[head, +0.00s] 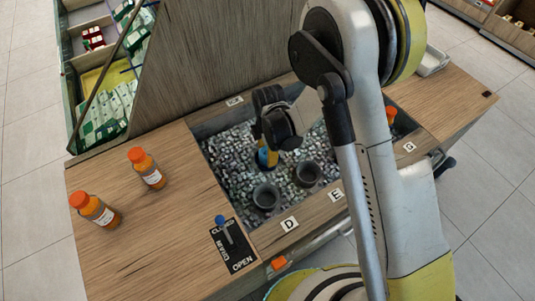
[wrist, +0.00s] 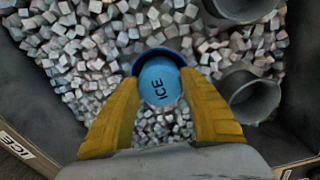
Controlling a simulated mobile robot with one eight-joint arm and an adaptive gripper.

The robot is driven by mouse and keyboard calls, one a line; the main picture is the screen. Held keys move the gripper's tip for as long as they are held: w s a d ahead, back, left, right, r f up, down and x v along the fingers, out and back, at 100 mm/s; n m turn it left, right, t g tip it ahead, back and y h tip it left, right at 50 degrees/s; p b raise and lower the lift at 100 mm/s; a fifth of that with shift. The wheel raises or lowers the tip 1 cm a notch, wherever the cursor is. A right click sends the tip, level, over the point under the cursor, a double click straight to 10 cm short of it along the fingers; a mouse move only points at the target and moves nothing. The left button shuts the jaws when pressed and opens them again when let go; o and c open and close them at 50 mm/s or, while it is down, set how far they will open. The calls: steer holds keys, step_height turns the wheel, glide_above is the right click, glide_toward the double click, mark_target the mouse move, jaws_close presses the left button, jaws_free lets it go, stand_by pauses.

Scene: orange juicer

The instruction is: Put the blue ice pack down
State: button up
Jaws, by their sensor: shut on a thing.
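The blue ice pack (wrist: 159,82) is round on top with "ICE" printed on it. In the wrist view it sits between the two yellow fingers of my gripper (wrist: 163,108), which is shut on it. A darker blue rim shows behind it. In the head view the gripper (head: 266,158) is over the ice-filled bin, and a bit of blue shows at its fingers. Whether the pack touches the ice is hard to tell.
Two dark cups (head: 266,196) (head: 308,173) stand in the ice bin (head: 225,155). Two orange bottles (head: 146,167) (head: 95,209) stand on the wooden counter (head: 150,240) at left. A blue-knobbed lever (head: 222,222) sits on a drain plate. Loose ice lies around the pack.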

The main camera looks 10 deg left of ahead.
steer(key=shift+f, duration=0.1)
steer(key=shift+f, duration=0.15)
steer(key=o, duration=1.2)
steer(key=shift+o, duration=0.2)
step_height(320, 180, up, 13)
steer(key=p, duration=0.5)
steer(key=shift+f, duration=0.15)
